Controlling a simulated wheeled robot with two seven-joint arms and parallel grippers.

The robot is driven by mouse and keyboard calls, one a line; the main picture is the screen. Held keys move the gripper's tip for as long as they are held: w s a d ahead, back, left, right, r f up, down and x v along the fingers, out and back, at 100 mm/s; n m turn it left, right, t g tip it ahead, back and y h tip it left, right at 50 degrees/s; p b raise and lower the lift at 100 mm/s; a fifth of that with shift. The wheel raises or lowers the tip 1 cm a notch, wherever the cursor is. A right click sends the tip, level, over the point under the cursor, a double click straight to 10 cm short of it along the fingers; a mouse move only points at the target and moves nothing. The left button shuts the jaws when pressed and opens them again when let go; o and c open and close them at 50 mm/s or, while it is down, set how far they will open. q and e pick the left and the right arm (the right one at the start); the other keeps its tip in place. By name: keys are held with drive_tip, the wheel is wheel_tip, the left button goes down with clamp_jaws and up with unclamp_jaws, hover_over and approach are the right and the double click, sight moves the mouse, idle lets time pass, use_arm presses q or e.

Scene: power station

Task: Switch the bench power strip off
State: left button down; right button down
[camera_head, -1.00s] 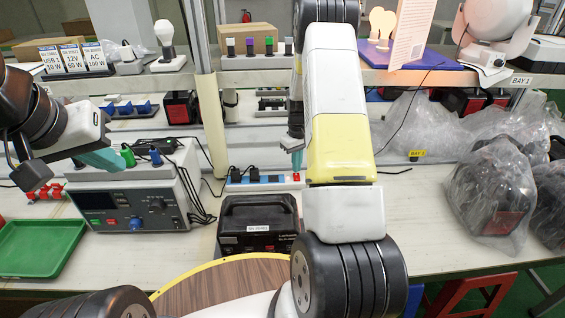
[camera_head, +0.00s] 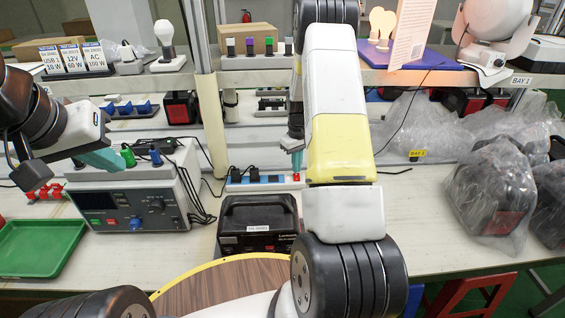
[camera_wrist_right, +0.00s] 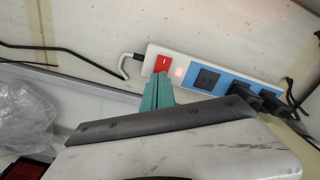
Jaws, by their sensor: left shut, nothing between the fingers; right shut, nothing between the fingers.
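The bench power strip (camera_head: 262,180) is white with blue socket faces and lies on the bench behind the black charger box. Its red rocker switch (camera_wrist_right: 162,63) is at one end, with a lit indicator (camera_wrist_right: 179,71) beside it. My right gripper (camera_wrist_right: 158,84) is shut and empty, its teal fingertips right at the switch's edge in the right wrist view; I cannot tell whether they touch it. In the head view this gripper (camera_head: 297,161) points down above the strip's right end. My left gripper (camera_head: 106,160) is shut and empty above the grey bench power supply.
Black plugs (camera_wrist_right: 272,100) fill the strip's far sockets. The grey power supply (camera_head: 130,205) and black box (camera_head: 258,226) stand in front. A shelf edge (camera_head: 270,77) runs above. Bagged items (camera_head: 490,185) crowd the right; a green tray (camera_head: 40,247) lies left.

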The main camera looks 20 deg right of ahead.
drive_tip(key=shift+f, duration=0.8)
idle(0.4)
drive_tip(key=shift+r, duration=3.5)
drive_tip(key=s+a+r+t, duration=0.1)
drive_tip(key=s+a+r, duration=0.25)
drive_tip(key=r, duration=0.35)
drive_tip(key=s+a+r+m+t+y, duration=0.1)
drive_tip(key=s+a+r, duration=0.1)
drive_tip(key=s+r, duration=0.35)
drive_tip(key=s+a+r+t, duration=0.1)
drive_tip(key=s+a+r, duration=0.15)
drive_tip(key=r, duration=0.65)
drive_tip(key=s+a+r+t, duration=0.1)
drive_tip(key=s+a+r, duration=0.2)
drive_tip(key=s, duration=0.5)
drive_tip(key=s+a+r+m+t+y, duration=0.1)
drive_tip(key=s+a+r+t, duration=0.1)
drive_tip(key=s, duration=0.7)
drive_tip(key=shift+a+r, duration=0.45)
drive_tip(key=shift+a, duration=0.75)
